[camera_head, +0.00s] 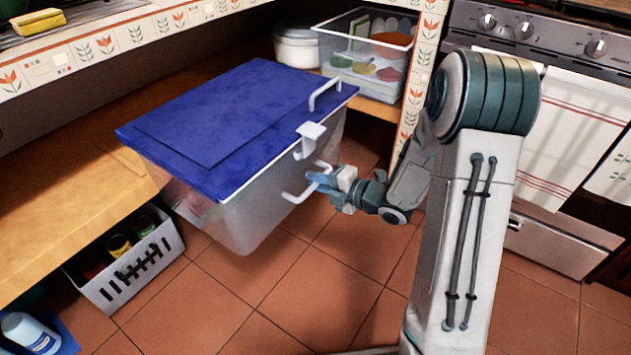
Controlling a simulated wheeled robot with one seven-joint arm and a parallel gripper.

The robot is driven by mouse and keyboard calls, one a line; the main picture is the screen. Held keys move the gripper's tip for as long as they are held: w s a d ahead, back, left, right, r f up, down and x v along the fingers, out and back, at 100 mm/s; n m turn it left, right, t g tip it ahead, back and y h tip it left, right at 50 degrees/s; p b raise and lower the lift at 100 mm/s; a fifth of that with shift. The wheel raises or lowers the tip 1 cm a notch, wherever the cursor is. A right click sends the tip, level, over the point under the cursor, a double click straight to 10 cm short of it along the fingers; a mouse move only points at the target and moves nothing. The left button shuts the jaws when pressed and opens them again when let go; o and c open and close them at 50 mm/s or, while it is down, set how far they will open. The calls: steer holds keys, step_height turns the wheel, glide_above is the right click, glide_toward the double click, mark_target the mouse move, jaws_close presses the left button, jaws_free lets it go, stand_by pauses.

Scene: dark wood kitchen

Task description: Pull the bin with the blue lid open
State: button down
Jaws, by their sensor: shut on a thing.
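The bin (262,215) is a translucent box with a flat blue lid (235,115). It sticks out well past the front edge of the wooden shelf, over the tiled floor. The lid lies closed on it and has a white handle (325,92) on top. A white latch (310,135) hangs at the lid's front edge. A lower white handle (300,193) is on the bin's front wall. My gripper (318,183) is at this lower handle, shut on it. My fingertips are small here and partly merge with the handle.
A clear open bin (385,85) with colored items and a white pot (296,47) stand on the shelf (60,215) behind. A white basket (125,270) with jars is below the shelf at left. An oven (560,140) stands at right. The tiled floor (235,310) in front is clear.

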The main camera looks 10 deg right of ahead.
steer(key=c, duration=1.5)
jaws_free()
steer(key=shift+s+d, duration=0.15)
steer(key=shift+d, duration=0.25)
steer(key=shift+a, duration=0.1)
steer(key=shift+p+v, duration=1.85)
steer(key=shift+v, duration=5.05)
steer(key=shift+s+a, duration=0.15)
